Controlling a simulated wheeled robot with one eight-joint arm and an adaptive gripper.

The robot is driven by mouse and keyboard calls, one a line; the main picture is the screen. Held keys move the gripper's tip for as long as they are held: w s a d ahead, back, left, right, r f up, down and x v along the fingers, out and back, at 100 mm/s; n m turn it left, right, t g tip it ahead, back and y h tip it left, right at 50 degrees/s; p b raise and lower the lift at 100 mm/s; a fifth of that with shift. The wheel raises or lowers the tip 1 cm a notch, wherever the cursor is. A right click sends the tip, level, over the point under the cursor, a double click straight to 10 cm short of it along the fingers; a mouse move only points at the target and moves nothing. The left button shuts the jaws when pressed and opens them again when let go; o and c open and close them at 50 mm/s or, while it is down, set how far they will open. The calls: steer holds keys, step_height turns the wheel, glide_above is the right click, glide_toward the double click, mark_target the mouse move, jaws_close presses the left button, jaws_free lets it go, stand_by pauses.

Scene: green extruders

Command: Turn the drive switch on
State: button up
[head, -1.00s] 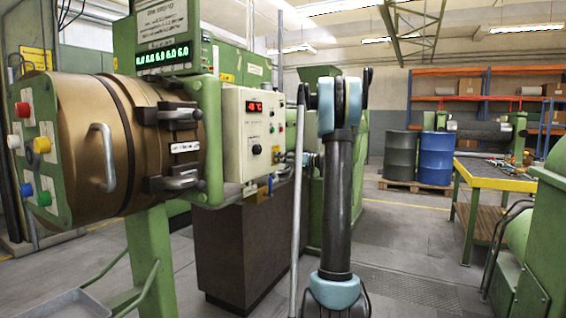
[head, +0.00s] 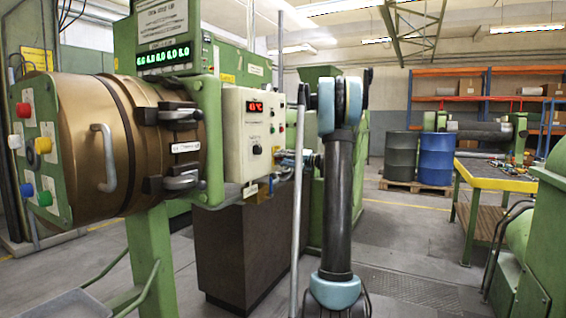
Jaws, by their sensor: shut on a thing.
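A cream control box (head: 241,130) with a red display (head: 255,107) and a black dial (head: 257,149) is on the green extruder, left of centre. Its narrow right face carries small lamps and switches. My arm stands in the middle of the view, and its wrist reaches left behind a thin grey pole. My gripper (head: 281,155) is small and partly hidden at that right face. It appears shut on a small dark switch there, taken as the drive switch. The fingers and the switch's angle are too small to make out.
The grey pole (head: 298,210) stands close to my wrist. The bronze barrel (head: 100,140) with clamps is at left. A workbench (head: 490,180), a dark drum (head: 400,157) and a blue drum (head: 437,158) are at right. The floor between is clear.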

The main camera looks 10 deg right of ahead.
steer(key=shift+m, duration=0.6)
steer(key=o, duration=1.1)
steer(key=shift+w+f, duration=0.1)
steer(key=v, duration=1.2)
